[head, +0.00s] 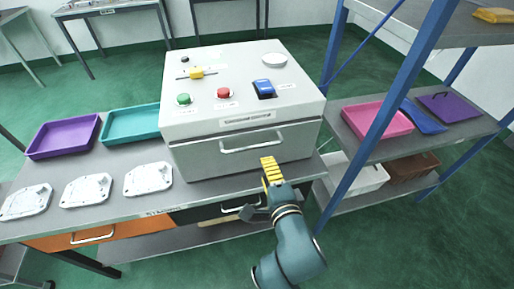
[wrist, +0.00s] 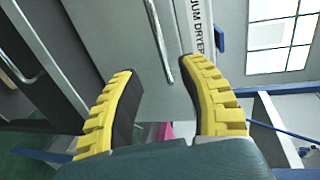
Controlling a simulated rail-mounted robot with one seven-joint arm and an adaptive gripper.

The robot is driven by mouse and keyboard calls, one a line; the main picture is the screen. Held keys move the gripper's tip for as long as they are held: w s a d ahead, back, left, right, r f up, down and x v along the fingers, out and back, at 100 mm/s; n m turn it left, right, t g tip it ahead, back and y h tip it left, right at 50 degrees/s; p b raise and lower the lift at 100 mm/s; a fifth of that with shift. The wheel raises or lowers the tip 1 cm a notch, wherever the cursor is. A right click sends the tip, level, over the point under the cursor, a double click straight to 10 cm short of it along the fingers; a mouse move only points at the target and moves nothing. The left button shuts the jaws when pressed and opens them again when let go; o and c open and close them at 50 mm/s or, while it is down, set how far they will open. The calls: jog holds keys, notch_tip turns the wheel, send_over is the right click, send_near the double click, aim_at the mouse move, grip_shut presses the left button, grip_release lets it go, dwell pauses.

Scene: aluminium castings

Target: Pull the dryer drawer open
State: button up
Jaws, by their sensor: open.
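The dryer (head: 185,125) is a light grey box on the workbench. Its drawer front (head: 200,162) faces me and appears closed, with a metal bar handle (head: 250,148) across it. My gripper (head: 269,165) is just in front of the drawer, near the right end of the handle. In the wrist view, my gripper (wrist: 160,75) is open, with its yellow-backed fingers apart and nothing held. The handle (wrist: 158,40) lies ahead of the gap between the fingers, closer to the right finger. I cannot tell whether it is touched.
The dryer's top has a green button (head: 184,99), a red button (head: 223,93), a blue switch (head: 264,87) and a yellow slider (head: 197,73). White castings (head: 148,179) and trays (head: 64,137) lie left. A blue-post shelf (head: 388,115) stands close right. Bench drawers (head: 95,236) sit below.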

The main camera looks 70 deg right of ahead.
aim_at(257, 146)
jog(key=b+x, duration=0.1)
jog(key=x, duration=1)
jog(key=shift+d, duration=0.1)
jog(key=shift+o, duration=0.2)
grip_shut()
